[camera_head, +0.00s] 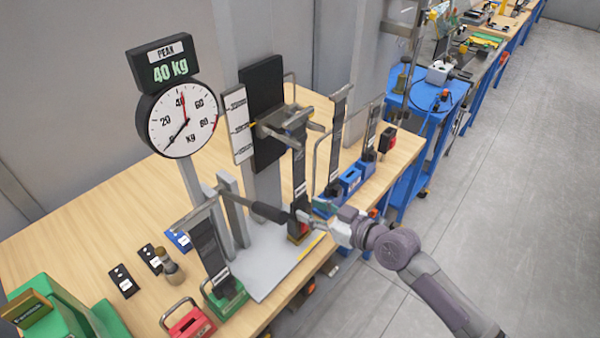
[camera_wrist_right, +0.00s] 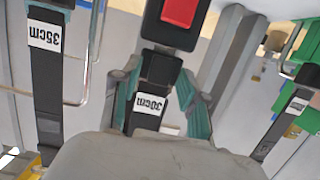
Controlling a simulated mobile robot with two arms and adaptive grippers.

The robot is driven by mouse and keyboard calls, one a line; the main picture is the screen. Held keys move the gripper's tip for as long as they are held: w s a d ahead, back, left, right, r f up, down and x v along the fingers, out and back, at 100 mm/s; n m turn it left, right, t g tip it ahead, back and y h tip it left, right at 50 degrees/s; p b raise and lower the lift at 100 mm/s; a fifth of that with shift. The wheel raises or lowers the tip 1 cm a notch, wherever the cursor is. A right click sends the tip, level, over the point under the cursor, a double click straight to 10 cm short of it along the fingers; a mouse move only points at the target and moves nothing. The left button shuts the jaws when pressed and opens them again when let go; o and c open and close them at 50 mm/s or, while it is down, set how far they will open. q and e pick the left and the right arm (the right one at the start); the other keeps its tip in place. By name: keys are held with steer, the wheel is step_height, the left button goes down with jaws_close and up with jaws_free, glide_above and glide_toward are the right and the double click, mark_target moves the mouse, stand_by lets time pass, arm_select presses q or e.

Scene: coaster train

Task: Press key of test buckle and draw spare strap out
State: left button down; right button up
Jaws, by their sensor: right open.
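The test buckle is a black block with a red key; in the right wrist view the key (camera_wrist_right: 180,11) is at the top centre. In the head view the buckle (camera_head: 297,231) stands on the grey plate of the test rig, partly hidden by my gripper. A dark strap (camera_head: 299,168) rises from it. In the wrist view the strap end, labelled 30cm (camera_wrist_right: 149,104), meets the buckle. My right gripper (camera_head: 310,222) is open, its teal fingers on either side of this strap end; I cannot tell whether they touch it. My left gripper is out of view.
A dial gauge (camera_head: 183,119) with a 40 kg display stands behind. A black lever handle (camera_head: 268,212) lies just left of the buckle. A 35cm strap (camera_wrist_right: 47,90) hangs beside it. Blue buckles (camera_head: 350,180) stand right, a green one (camera_head: 227,300) front left.

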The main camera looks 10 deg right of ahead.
mark_target(300, 190)
steer(key=shift+w+a+f, duration=0.1)
steer(key=shift+w+a, duration=0.1)
stand_by(0.4)
steer(key=shift+c, duration=0.4)
jaws_close()
steer(key=shift+r+p, duration=2.15)
steer(key=shift+r, duration=0.5)
